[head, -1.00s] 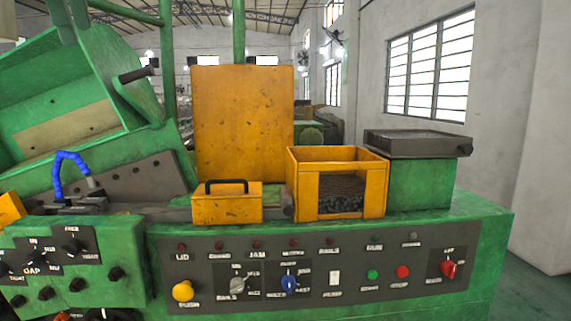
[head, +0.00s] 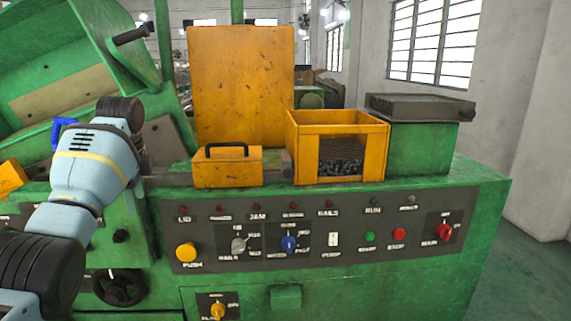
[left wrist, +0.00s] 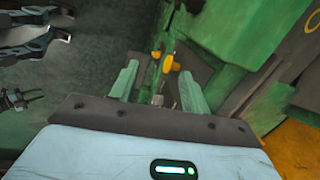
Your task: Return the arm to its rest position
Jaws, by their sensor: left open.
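My left arm (head: 92,175) comes in from the left in the head view, pale blue with dark joints. It passes in front of the machine's left control block and hides much of it. My left gripper (left wrist: 158,90) shows in the left wrist view, with its two pale green fingers apart and nothing seen between them. Beyond the fingers is a small yellow knob (left wrist: 170,63) on a green machine part, apart from the gripper as far as I can tell. My right gripper is not recognisable in either view.
The green machine's panel (head: 330,235) faces me with its knobs and buttons. On the machine top stand a yellow handled box (head: 227,170), a yellow open bin (head: 300,145) with dark pieces and a grey tray (head: 415,108). Grey floor (head: 535,275) is clear at right.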

